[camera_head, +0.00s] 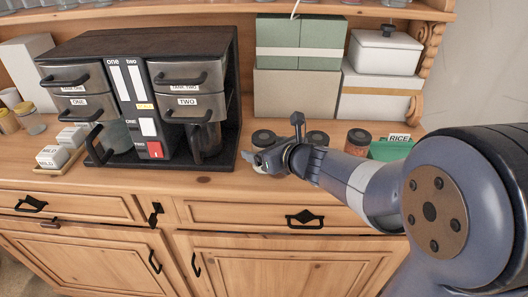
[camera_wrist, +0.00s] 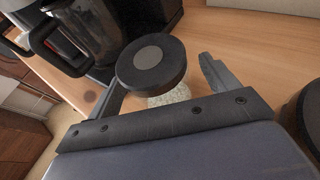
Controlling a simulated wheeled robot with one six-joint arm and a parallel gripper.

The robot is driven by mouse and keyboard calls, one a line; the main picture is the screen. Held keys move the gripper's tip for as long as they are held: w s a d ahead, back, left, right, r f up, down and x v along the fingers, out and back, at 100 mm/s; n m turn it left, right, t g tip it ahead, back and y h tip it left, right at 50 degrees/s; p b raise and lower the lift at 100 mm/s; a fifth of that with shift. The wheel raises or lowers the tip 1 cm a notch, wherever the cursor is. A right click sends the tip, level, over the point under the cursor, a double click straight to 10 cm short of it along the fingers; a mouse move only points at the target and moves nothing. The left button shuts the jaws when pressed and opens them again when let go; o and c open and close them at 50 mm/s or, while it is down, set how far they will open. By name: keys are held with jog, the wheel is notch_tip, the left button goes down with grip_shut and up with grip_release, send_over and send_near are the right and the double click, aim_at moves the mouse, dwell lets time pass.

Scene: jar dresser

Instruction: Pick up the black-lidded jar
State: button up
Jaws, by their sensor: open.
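A jar with a round black lid (camera_wrist: 152,66) and a pale, speckled body stands on the wooden dresser top. In the wrist view it is between the two spread fingers of my gripper (camera_wrist: 162,80), with its lower part partly hidden by the gripper. My gripper is open, and I cannot tell whether either finger touches the jar.
A coffee machine (camera_head: 150,95) on a black tray stands left of my gripper. Another dark-lidded jar (camera_head: 317,138) and an orange-filled jar (camera_head: 358,140) stand to the right. Boxes (camera_head: 297,85) stand behind. A dark round lid (camera_wrist: 308,120) shows at the wrist view's right edge.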

jog(key=shift+w+a+f, duration=0.2)
jog(key=shift+w+a, duration=0.1)
jog(key=shift+w, duration=0.05)
jog(key=shift+c, duration=0.5)
jog(key=c, duration=1.2)
